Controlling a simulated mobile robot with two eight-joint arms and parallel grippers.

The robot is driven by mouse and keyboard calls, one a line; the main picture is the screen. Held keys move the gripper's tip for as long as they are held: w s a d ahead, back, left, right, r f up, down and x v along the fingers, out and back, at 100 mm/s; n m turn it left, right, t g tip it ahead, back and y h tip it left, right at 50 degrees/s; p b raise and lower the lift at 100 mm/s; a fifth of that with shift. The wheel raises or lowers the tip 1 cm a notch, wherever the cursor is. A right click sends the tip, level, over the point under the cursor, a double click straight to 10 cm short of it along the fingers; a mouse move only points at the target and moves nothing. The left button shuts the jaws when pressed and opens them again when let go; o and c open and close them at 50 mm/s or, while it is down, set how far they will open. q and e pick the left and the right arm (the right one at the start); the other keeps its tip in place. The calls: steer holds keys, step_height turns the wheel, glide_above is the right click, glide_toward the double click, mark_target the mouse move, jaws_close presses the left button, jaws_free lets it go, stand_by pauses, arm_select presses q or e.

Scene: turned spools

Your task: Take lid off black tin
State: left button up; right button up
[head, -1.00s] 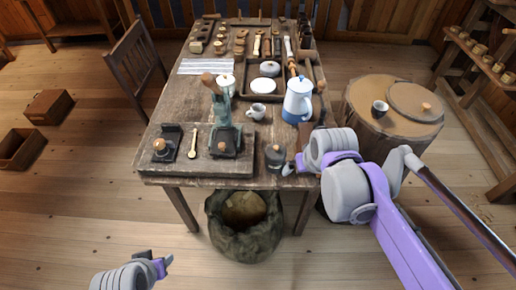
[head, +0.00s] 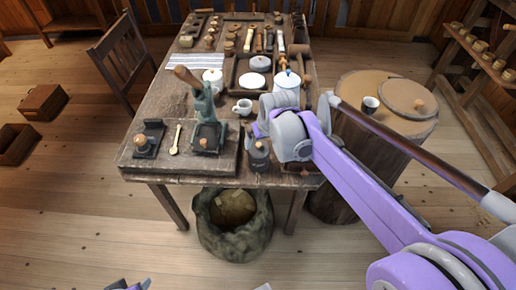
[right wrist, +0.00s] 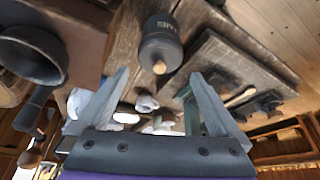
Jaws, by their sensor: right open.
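The black tin (head: 258,157) stands near the front edge of the wooden table, with a lid topped by a small wooden knob. In the right wrist view the tin (right wrist: 161,38) shows its pale lettering, and its wooden knob (right wrist: 159,68) faces my gripper. My right gripper (head: 257,130) is just behind and above the tin in the head view. In the right wrist view its two fingers (right wrist: 158,78) are spread apart, with nothing between them; the knob lies near the gap. My left gripper (head: 133,286) barely shows at the bottom edge; its fingers are unclear.
A white mug (head: 243,107) is behind. A blue-and-white pot (head: 287,80) is partly hidden by my right arm. A sack (head: 236,240) sits below the table.

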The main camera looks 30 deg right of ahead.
mark_target(260, 146)
steer(key=x, duration=0.5)
steer(key=shift+w+f+b, duration=0.2)
steer(key=shift+w+b, duration=0.05)
steer(key=shift+b, duration=0.05)
steer(key=shift+s, duration=0.1)
steer(key=c, duration=1.3)
